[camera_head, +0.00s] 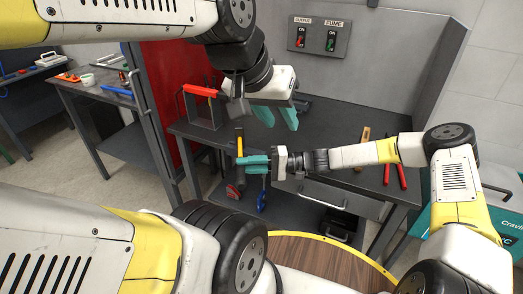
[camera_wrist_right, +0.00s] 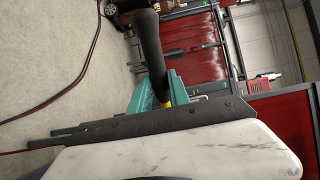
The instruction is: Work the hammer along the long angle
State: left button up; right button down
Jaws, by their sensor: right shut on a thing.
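My right gripper (camera_head: 253,163) has teal fingers and is shut on a hammer (camera_head: 239,140) at the bench's front left. The hammer's yellow shaft rises above the fingers. In the right wrist view, the hammer's dark grip (camera_wrist_right: 150,45) sticks out from the teal fingers of the right gripper (camera_wrist_right: 160,95), with a bit of yellow between them. My left gripper (camera_head: 277,118) hangs above the bench, behind the right one, with its teal fingers apart and nothing seen between them. I cannot pick out the long angle with certainty.
A grey stand with a red bar (camera_head: 200,90) is at the left of the dark bench (camera_head: 330,125). Red-handled pliers (camera_head: 395,172) and a wooden-handled tool (camera_head: 364,145) lie at right. A switch panel (camera_head: 318,38) is on the back wall. The bench middle is clear.

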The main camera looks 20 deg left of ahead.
jog(key=shift+f, duration=0.4)
jog(key=shift+a, duration=0.1)
jog(key=shift+a, duration=2)
jog(key=shift+d, duration=2.1)
jog(key=shift+f, duration=0.1)
notch_tip(320, 180, up, 7)
